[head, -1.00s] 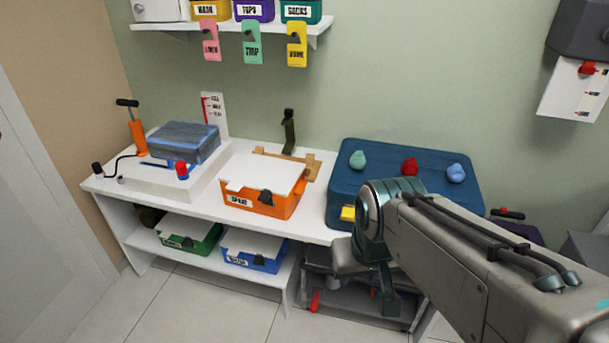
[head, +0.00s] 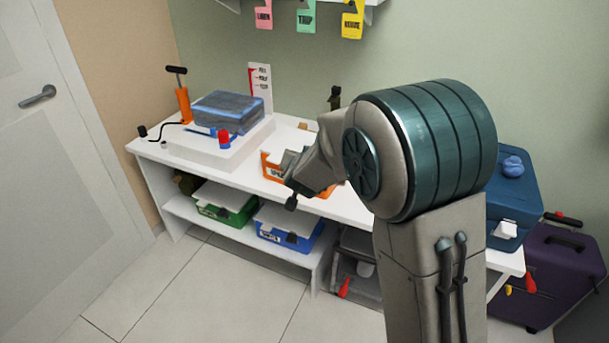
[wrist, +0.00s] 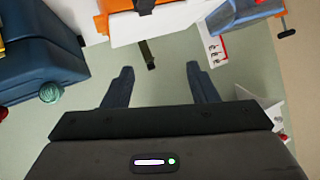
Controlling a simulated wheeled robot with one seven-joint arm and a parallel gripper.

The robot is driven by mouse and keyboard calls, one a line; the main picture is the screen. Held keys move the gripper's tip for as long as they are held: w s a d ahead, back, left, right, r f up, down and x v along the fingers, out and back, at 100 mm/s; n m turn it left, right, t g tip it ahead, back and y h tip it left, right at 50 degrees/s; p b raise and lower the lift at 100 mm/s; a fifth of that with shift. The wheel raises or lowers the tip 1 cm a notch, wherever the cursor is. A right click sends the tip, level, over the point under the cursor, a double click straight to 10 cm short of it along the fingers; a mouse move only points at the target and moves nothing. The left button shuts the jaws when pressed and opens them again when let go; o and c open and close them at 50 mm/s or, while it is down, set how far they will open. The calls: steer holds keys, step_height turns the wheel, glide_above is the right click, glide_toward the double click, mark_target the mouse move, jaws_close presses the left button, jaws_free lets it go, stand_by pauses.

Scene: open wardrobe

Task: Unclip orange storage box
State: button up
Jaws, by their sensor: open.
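The orange storage box (head: 271,167) stands on the white bench, mostly hidden behind my arm in the head view. In the wrist view, which looks upside down, part of the orange box (wrist: 115,5) shows at the top edge, with its white lid (wrist: 165,22) and a dark clip (wrist: 146,6). My gripper (wrist: 160,87) is open and empty, its two dark fingers spread wide. The box lies beyond the fingertips, apart from them.
A blue case (head: 512,185) stands on the bench's right end. A blue vacuum bag (head: 228,112) and an orange pump (head: 184,103) are at the left. Green (head: 225,203) and blue (head: 290,228) boxes sit on the shelf below. A purple suitcase (head: 555,270) stands at the right.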

steer(key=a+f+m+t+h+b, duration=0.1)
steer(key=a+f+t+h, duration=0.2)
steer(key=f, duration=0.4)
steer(key=a+f+m+t+h+b, duration=0.1)
steer(key=a+f+h+b, duration=0.1)
steer(key=a+f+h, duration=0.4)
steer(key=shift+m+y, duration=0.3)
steer(key=x, duration=0.4)
steer(key=d+p+x, duration=0.1)
steer(key=x, duration=0.4)
steer(key=s+d+x, duration=0.1)
steer(key=x, duration=0.4)
steer(key=shift+w+f, duration=0.25)
steer(key=shift+f, duration=0.15)
steer(key=c, duration=0.9)
